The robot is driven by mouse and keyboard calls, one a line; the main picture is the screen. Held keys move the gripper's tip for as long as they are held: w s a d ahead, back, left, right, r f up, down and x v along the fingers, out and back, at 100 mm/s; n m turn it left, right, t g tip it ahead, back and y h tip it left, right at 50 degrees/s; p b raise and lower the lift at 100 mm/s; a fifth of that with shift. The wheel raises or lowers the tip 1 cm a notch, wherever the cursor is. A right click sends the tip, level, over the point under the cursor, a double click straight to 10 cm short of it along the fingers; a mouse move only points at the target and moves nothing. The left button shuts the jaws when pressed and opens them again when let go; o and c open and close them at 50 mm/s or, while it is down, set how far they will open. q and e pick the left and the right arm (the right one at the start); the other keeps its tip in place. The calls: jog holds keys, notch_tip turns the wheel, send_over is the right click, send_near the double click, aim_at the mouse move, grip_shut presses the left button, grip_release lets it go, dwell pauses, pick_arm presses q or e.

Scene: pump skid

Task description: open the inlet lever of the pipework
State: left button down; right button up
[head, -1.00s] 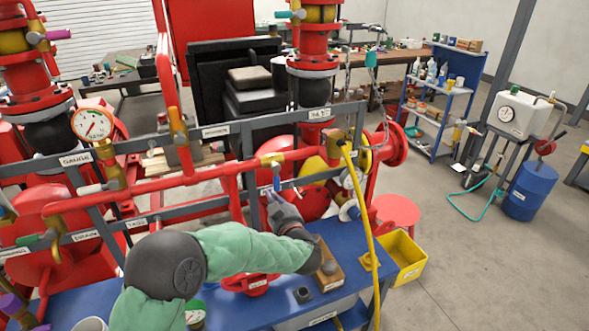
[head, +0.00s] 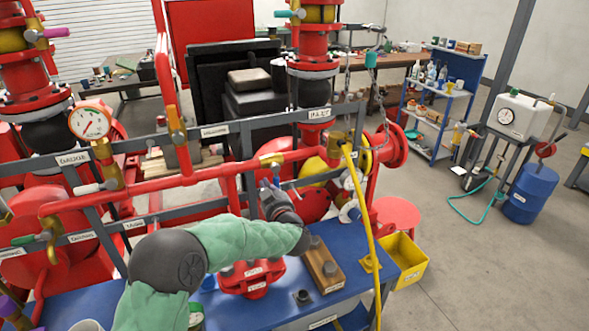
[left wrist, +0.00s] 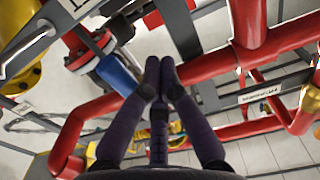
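The red pipework (head: 215,176) carries several brass valves with coloured levers. A brass valve (head: 272,160) at its right has a blue lever (head: 276,180) hanging down. I cannot tell from the blurred labels whether this is the inlet lever. My left gripper (head: 268,190) is just below and left of that valve, close to the blue lever. In the left wrist view, a blue handle (left wrist: 118,75) lies just left of the gripper fingers (left wrist: 160,68). The fingers are together with nothing seen between them; any contact with the handle is unclear. My right gripper is not in view.
Grey rails (head: 235,127) with name plates cross around the pipes. A yellow hose (head: 359,200) hangs to the right. The blue bench (head: 345,240) below holds a wooden block (head: 323,265) and a red flanged part (head: 252,278). A pressure gauge (head: 89,122) is at left.

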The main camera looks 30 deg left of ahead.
pick_arm(q)
jog(key=shift+w+d+f+b, duration=0.3)
jog(key=shift+w+d, duration=0.05)
jog(key=shift+w, duration=0.3)
jog(key=shift+w+d+f+b, duration=0.25)
jog(key=shift+w+d+b, duration=0.05)
jog(key=shift+w, duration=0.3)
jog(key=shift+w+d, duration=0.5)
jog(key=shift+w, duration=0.05)
jog(key=w+d+r+p, duration=0.1)
jog(key=p, duration=0.1)
jog(key=w+d+r+p, duration=0.2)
jog(key=shift+w+r, duration=0.15)
jog(key=shift+w, duration=0.15)
jog(key=shift+f, duration=0.6)
